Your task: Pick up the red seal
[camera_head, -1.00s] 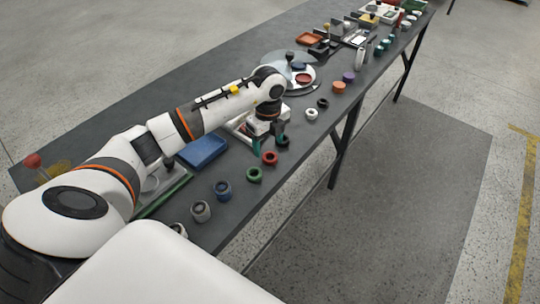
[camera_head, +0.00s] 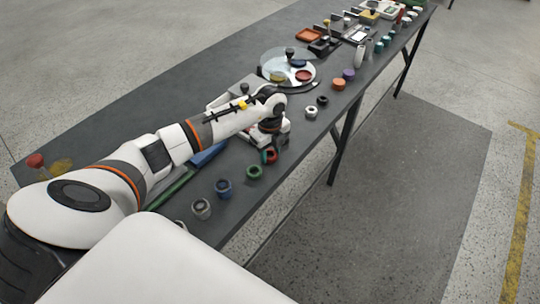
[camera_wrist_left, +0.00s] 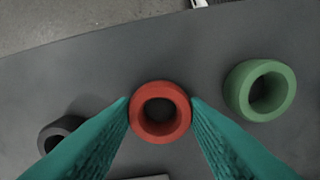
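The red seal (camera_wrist_left: 160,136) is a thick ring lying flat on the dark table in the left wrist view. In the head view only part of the red seal (camera_head: 265,158) shows, behind my left gripper (camera_head: 271,154). In the left wrist view the teal fingers of my left gripper (camera_wrist_left: 160,102) stand apart on either side of the ring, with the tips close to its sides. I see no clear sign that they press on it. My right gripper is in neither view.
A green ring (camera_wrist_left: 260,90) lies to the right of the red one, and a dark ring (camera_wrist_left: 58,132) to the left, partly behind a finger. Blue (camera_head: 223,188) and grey (camera_head: 201,208) rings stand along the table edge. A white ring (camera_head: 311,111) lies farther along.

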